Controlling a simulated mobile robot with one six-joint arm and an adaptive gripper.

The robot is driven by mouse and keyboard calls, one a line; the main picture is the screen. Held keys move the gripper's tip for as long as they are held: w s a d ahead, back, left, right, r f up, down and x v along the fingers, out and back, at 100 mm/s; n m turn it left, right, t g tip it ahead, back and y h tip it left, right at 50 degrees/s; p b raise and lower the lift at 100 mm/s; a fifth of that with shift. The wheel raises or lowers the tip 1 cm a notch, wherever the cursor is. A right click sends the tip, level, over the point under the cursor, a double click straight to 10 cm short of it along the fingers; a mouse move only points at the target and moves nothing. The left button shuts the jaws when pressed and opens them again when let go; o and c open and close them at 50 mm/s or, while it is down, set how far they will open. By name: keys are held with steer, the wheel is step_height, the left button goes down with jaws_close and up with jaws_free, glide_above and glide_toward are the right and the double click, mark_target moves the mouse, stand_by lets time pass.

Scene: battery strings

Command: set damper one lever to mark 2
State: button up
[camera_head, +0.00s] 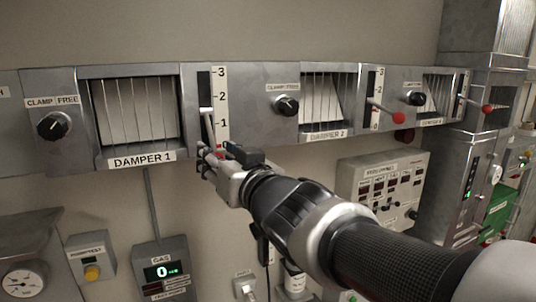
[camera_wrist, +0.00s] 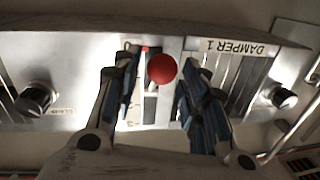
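The damper 1 unit, labelled DAMPER 1 (camera_head: 141,159), has a slatted window and beside it a slot with a scale (camera_head: 221,97) marked up to 3. A pale lever arm (camera_head: 207,122) comes down from the slot toward my gripper (camera_head: 207,158), at the scale's low end. My gripper hides most of the lever's end in the head view. In the wrist view, which is upside down, the lever's red ball knob (camera_wrist: 161,68) sits between my two spread fingers. A gap shows on its left; contact on its right is unclear. The lever's exact reading is hard to tell.
Damper one's black clamp knob (camera_head: 54,125), labelled CLAMP FREE, is left of the window. The damper 2 lever's red knob (camera_head: 398,118) sticks out to the right. A control box (camera_head: 380,190) and a gauge (camera_head: 24,283) are lower on the wall.

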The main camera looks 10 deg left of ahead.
steer(key=shift+x, duration=1.25)
steer(key=shift+c, duration=0.4)
jaws_close()
